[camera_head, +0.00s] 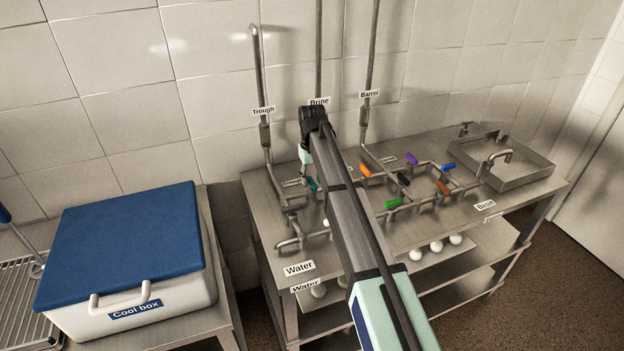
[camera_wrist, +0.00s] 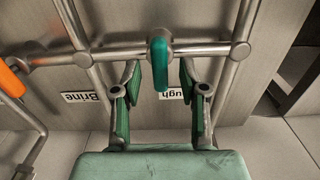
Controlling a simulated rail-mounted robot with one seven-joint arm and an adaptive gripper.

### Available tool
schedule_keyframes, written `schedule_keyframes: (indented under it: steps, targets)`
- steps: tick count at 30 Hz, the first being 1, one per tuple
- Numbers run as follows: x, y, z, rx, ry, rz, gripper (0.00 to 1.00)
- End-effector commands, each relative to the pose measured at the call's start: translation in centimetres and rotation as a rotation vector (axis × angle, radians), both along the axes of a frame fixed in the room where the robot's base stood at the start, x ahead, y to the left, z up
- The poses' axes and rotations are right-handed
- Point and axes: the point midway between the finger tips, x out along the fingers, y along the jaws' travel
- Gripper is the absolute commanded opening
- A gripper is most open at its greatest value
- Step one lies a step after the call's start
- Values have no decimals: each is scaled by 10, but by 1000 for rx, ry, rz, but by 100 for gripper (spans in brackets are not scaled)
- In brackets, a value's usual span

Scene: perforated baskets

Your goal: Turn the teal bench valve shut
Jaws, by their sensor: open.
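The teal valve (camera_wrist: 160,64) sits on a steel pipe that runs across the wrist view. Its handle points down the picture, crosswise to that pipe. My gripper (camera_wrist: 160,80) is open, with one green-padded finger on each side of the handle. There are gaps between the handle and both fingers, and nothing is held. In the head view only a small piece of the teal valve (camera_head: 312,184) shows beside my arm, near my gripper (camera_head: 306,162). My arm hides much of the pipework there.
Orange (camera_head: 365,170), green (camera_head: 393,203), purple (camera_head: 412,159) and blue (camera_head: 448,167) handles stand on nearby pipes. An orange handle (camera_wrist: 10,78) also shows at the wrist view's left. A steel basin (camera_head: 520,178) is at right, a blue-lidded cool box (camera_head: 130,240) at left.

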Motion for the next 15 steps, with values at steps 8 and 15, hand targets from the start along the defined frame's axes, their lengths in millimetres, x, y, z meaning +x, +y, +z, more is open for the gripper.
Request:
schedule_keyframes:
  steps: [8, 15]
  targets:
    - [1, 0, 43, 1, -3, 0, 43]
    - [1, 0, 88, 0, -1, 0, 43]
